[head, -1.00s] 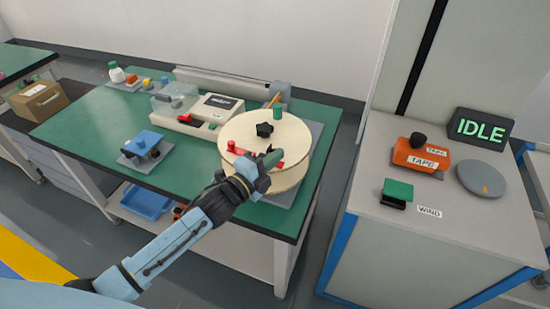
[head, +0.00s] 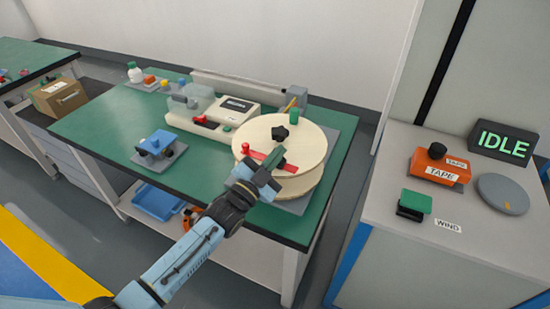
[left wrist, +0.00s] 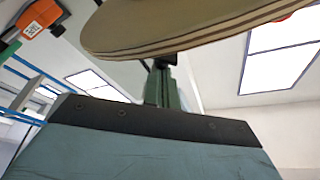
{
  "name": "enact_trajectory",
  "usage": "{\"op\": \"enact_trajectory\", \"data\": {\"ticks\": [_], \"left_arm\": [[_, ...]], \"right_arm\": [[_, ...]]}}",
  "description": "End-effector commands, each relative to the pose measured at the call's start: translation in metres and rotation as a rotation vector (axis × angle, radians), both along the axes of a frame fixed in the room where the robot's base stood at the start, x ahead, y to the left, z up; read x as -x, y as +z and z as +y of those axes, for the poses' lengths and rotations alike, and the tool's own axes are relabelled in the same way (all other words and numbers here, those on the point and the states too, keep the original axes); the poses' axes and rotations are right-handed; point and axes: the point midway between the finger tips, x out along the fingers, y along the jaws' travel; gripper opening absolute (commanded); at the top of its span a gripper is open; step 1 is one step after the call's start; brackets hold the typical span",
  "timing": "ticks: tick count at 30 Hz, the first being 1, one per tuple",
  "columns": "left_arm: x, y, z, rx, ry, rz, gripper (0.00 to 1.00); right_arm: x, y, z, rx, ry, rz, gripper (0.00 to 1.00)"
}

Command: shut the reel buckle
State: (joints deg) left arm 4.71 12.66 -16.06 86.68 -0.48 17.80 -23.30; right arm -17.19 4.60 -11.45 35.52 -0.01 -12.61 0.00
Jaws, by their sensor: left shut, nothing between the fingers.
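The reel has a round cream top disc (head: 305,135) and a lower disc beneath it, on the bench's right end. A black star knob (head: 280,133) is at its middle. The red buckle (head: 275,157) lies on the near part of the top disc; my gripper partly covers it, and I cannot tell whether it is fully shut. My left gripper (head: 262,163) is shut and empty at the disc's near edge, beside the buckle; contact is unclear. In the left wrist view, the finger (left wrist: 163,85) is below the reel's rim (left wrist: 180,30). My right gripper is not in view.
A green-topped bench (head: 105,135) holds a blue device (head: 157,144), a cream machine (head: 205,112) and small bottles. A grey cabinet (head: 400,250) at right carries the orange TAPE unit (head: 437,166), a green WIND button (head: 416,201) and an IDLE display (head: 503,143).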

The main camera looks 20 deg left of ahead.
Motion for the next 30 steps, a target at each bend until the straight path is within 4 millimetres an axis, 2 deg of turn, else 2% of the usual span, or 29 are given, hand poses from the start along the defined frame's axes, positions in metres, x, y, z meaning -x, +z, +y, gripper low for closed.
{"op": "enact_trajectory", "data": {"ticks": [15,23,30], "left_arm": [[-0.002,-0.009,0.018,0.464,0.003,0.065,0.0],[-0.002,-0.007,0.017,0.45,0.001,0.063,0.0],[-0.002,0.015,0.012,0.452,-0.001,0.062,0.0]], "right_arm": [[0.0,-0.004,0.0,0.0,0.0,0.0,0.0],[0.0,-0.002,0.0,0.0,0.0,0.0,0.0],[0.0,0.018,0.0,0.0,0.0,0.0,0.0]]}}
